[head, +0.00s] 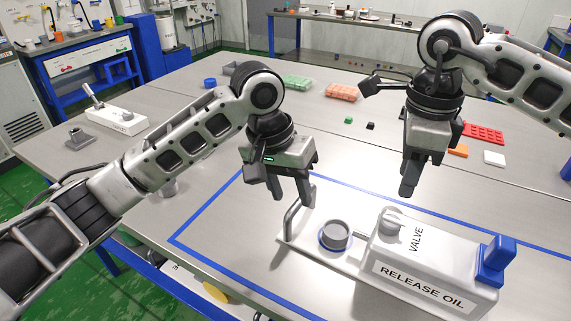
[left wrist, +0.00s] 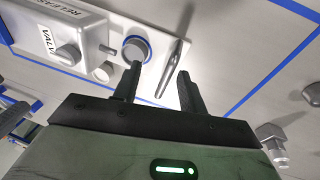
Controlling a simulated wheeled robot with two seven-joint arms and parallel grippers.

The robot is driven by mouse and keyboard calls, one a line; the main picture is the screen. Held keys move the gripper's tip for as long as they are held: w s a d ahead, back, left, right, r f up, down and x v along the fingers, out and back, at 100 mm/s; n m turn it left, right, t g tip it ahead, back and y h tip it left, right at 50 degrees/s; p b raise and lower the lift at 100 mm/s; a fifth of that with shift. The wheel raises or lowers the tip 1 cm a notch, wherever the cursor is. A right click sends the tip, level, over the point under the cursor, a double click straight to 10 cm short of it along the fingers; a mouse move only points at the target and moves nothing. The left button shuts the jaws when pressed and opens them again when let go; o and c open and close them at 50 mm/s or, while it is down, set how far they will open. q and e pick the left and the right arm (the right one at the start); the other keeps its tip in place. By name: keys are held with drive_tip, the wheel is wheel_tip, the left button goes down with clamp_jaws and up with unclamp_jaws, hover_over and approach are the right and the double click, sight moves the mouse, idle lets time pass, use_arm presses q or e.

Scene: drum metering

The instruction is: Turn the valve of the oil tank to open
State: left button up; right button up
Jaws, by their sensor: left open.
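The oil tank (head: 435,262) is a white box on a pale base plate, lettered "VALVE" and "RELEASE OIL". It also shows in the left wrist view (left wrist: 85,28). A round grey knob (head: 390,222) sits on it beside the "VALVE" label; it also shows in the left wrist view (left wrist: 67,56). My left gripper (head: 290,194) is open, above the upright grey metal handle (head: 293,218) at the plate's left end.
A grey cup with a blue ring (head: 336,236) stands on the plate between handle and knob. A blue block (head: 496,262) is at the tank's right end. Blue tape (head: 205,209) borders the area. Green and orange trays (head: 343,92) and a red tray (head: 483,133) lie farther back.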

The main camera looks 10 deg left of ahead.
sight(285, 223)
use_arm(q)
wheel_tip(285, 223, up, 4)
drive_tip(key=m+y, duration=0.1)
drive_tip(key=y, duration=0.1)
drive_tip(key=shift+g, duration=0.4)
drive_tip(key=f, duration=1.5)
drive_tip(key=shift+w+a+f, duration=0.2)
drive_tip(key=shift+w+a, duration=0.1)
drive_tip(key=shift+a, duration=0.1)
clamp_jaws()
use_arm(e)
drive_tip(key=o, duration=0.4)
